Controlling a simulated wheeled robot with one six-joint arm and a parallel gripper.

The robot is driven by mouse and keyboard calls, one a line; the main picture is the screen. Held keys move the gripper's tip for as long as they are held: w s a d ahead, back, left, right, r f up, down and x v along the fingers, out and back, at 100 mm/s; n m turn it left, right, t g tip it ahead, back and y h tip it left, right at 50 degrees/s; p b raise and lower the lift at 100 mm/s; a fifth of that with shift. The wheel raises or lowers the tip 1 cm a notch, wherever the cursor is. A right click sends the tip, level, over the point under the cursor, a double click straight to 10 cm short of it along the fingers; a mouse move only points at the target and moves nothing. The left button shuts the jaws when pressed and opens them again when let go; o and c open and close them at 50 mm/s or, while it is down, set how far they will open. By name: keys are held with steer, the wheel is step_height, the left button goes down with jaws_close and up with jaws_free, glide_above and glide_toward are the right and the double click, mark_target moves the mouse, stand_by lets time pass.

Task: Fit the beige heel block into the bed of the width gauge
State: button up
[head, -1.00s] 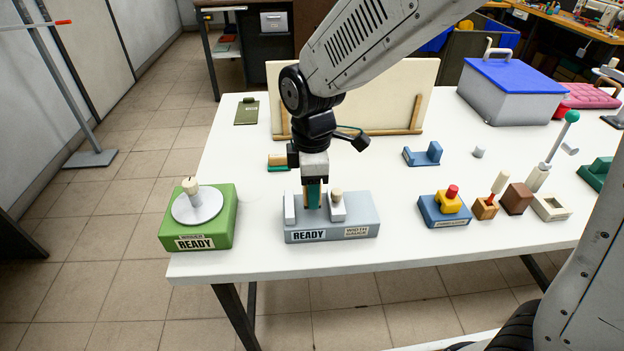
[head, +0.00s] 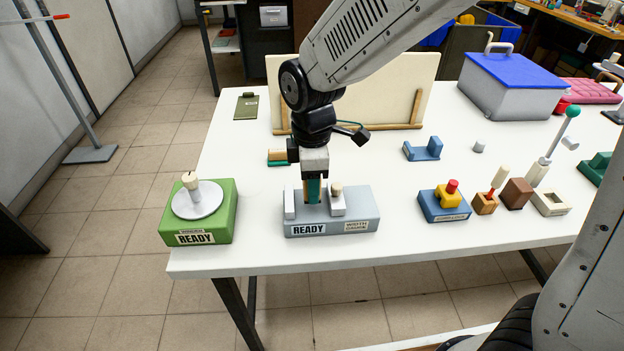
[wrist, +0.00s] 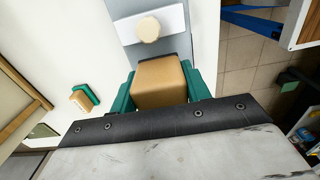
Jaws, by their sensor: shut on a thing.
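The width gauge (head: 360,222) is a grey-blue block near the table's front edge, with "READY" and "WIDTH GAUGE" labels. A pale upright jaw (head: 289,203) stands at its left and a pale slider with a round knob (head: 337,200) at its right. My gripper (head: 313,193) points down between these two, with green fingers. In the wrist view the fingers (wrist: 160,90) are shut on the beige heel block (wrist: 160,82), one on each side. The slider and knob (wrist: 149,29) lie just beyond it. The block's underside is hidden, so I cannot tell whether it touches the bed.
A green base with a grey disc (head: 222,220) stands left of the gauge. A tan and green piece (head: 279,158) lies behind it. To the right are a blue fixture with a yellow part (head: 444,207) and a brown block (head: 516,195). A cream board (head: 400,85) stands behind.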

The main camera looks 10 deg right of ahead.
steer(key=shift+f, duration=1.3)
stand_by(0.6)
steer(key=o, duration=1.7)
steer(key=shift+r, duration=3.5)
steer(key=shift+r, duration=0.1)
step_height(320, 180, up, 8)
steer(key=shift+f, duration=0.2)
